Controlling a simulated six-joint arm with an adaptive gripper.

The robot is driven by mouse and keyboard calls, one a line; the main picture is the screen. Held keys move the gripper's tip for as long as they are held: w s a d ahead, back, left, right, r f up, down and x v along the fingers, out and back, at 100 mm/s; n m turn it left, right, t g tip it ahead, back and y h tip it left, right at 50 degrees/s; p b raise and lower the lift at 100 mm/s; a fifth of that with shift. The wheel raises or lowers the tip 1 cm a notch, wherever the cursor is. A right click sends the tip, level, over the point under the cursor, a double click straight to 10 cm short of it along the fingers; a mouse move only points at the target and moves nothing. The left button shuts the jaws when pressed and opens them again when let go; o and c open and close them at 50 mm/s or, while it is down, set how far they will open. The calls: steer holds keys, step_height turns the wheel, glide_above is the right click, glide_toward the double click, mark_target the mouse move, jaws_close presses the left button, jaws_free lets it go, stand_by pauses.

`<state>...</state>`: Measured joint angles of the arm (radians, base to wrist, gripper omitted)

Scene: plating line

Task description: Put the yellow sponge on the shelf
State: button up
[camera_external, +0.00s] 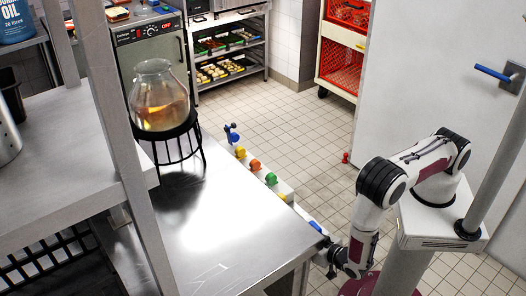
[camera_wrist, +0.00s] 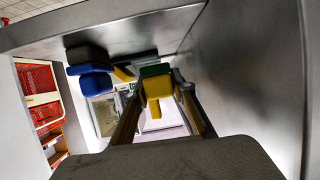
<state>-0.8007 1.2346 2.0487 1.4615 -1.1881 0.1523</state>
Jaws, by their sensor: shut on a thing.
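The yellow sponge (camera_wrist: 158,88) with a dark green top shows in the wrist view, between the two fingers of my gripper (camera_wrist: 160,98). My gripper is shut on it. In the external view my gripper (camera_external: 331,262) is low beside the right front corner of the steel table; the sponge cannot be made out there. A steel shelf (camera_external: 70,130) stands at the left of the external view, raised above the table. I cannot tell whether it is the task's shelf.
The steel table (camera_external: 215,225) is mostly bare; a glass jar (camera_external: 158,98) on a black stand (camera_external: 176,135) is at its back. Coloured knob-like things (camera_external: 255,165) line its right edge. Blue items (camera_wrist: 92,75) are left of my fingers in the wrist view. Tiled floor lies beyond.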

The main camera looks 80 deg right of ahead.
steer(key=shift+f, duration=1.85)
steer(key=shift+f, duration=0.2)
steer(key=o, duration=1)
steer(key=shift+c, duration=0.2)
steer(key=shift+r, duration=0.15)
steer(key=shift+s+a+r, duration=0.1)
steer(key=v, duration=1.1)
steer(key=shift+s+a, duration=0.25)
